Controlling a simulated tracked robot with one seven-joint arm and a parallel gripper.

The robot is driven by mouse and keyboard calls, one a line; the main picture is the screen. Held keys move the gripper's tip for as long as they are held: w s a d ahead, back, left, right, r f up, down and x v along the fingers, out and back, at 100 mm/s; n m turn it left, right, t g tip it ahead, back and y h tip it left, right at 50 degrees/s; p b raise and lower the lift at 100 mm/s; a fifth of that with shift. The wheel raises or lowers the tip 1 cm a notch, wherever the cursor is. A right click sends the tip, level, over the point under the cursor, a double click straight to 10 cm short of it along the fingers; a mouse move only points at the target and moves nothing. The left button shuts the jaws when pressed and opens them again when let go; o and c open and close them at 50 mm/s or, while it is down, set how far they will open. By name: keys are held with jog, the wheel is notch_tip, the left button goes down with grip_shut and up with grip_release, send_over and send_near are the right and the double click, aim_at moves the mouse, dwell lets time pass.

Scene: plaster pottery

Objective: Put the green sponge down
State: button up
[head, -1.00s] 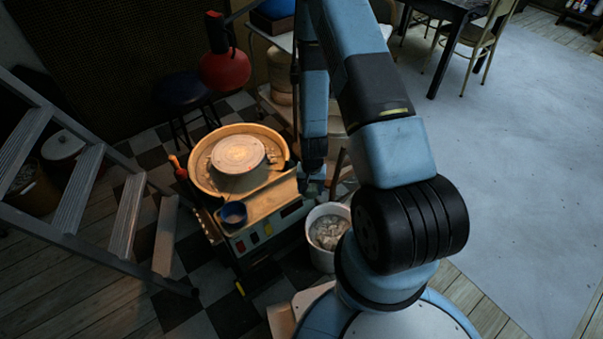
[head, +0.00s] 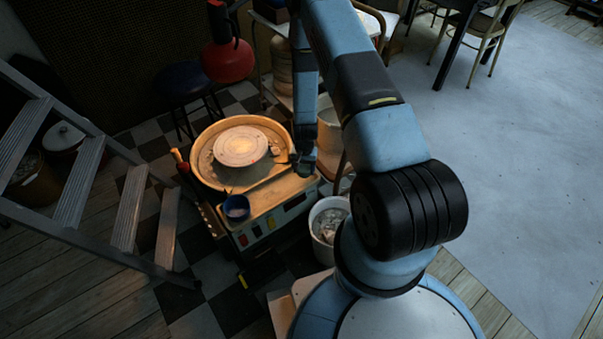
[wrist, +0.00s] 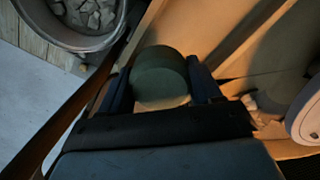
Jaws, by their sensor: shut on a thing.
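A round, dark green sponge (wrist: 160,72) sits between the two fingers of my gripper (wrist: 161,82) in the wrist view. The fingers are shut on its sides. In the head view my gripper (head: 304,166) is at the right edge of the pottery wheel's tan deck (head: 281,194), beside the splash basin. I cannot make out the sponge there. The wrist view shows a tan surface (wrist: 215,25) behind the sponge; I cannot tell whether the sponge touches it.
The wheel head (head: 240,146) lies in its basin, left of my gripper. A blue cup (head: 237,208) stands on the deck's left part. A white bucket of scraps (head: 328,222) stands to the right. A red lamp (head: 227,60) hangs behind; a stepladder (head: 90,180) stands left.

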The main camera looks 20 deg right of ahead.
aim_at(302, 168)
jog(key=shift+w+a+f, duration=0.1)
jog(key=shift+w+f, duration=1.1)
jog(key=shift+f, duration=1.8)
jog(key=o, duration=1.1)
